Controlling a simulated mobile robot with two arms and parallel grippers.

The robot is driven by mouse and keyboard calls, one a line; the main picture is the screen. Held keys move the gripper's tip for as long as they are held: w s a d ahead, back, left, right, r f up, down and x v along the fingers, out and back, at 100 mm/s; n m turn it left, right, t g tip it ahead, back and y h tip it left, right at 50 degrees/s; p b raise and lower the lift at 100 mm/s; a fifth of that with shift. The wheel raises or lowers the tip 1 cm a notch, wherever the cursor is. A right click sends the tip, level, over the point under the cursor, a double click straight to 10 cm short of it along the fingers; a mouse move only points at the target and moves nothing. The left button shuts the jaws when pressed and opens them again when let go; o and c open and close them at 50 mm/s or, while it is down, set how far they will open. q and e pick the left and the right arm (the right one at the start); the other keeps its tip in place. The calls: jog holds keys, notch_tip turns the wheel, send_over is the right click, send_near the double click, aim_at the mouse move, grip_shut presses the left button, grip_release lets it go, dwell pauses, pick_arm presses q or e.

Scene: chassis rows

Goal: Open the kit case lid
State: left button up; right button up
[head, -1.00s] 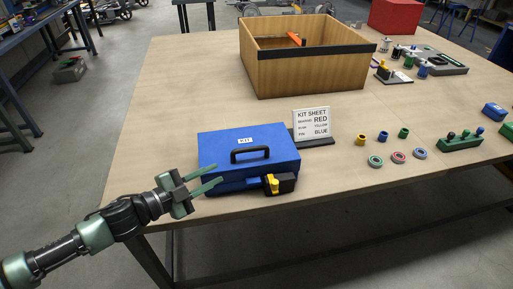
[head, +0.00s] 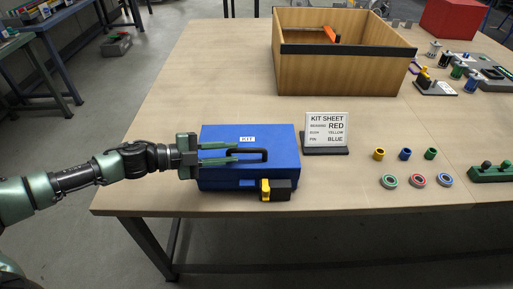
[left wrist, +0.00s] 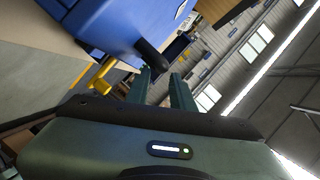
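The blue kit case (head: 275,141) sits near the table's front edge with its lid closed. A "KIT" label and a black handle (head: 266,156) are on its top. A black block with a yellow latch piece (head: 265,190) is at its front. My left gripper (head: 237,153) is over the left part of the lid, its two fingers apart and pointing right toward the handle. In the left wrist view the open fingers (left wrist: 160,88) show beside the blue case (left wrist: 105,20) and the dark handle (left wrist: 152,56). Whether they touch the handle is unclear. My right gripper is not in view.
A kit sheet sign (head: 326,130) stands right of the case. A large wooden box (head: 345,75) is behind it. Several coloured bushings and rings, such as a red ring (head: 417,180), lie to the right. The table (head: 170,110) is clear at the left.

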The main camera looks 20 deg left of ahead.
aim_at(243, 151)
pick_arm(q)
jog(key=p+x, duration=0.1)
jog(key=x, duration=0.5)
jog(key=shift+w+d, duration=0.15)
jog(key=shift+d, duration=0.1)
grip_shut()
dwell(1.2)
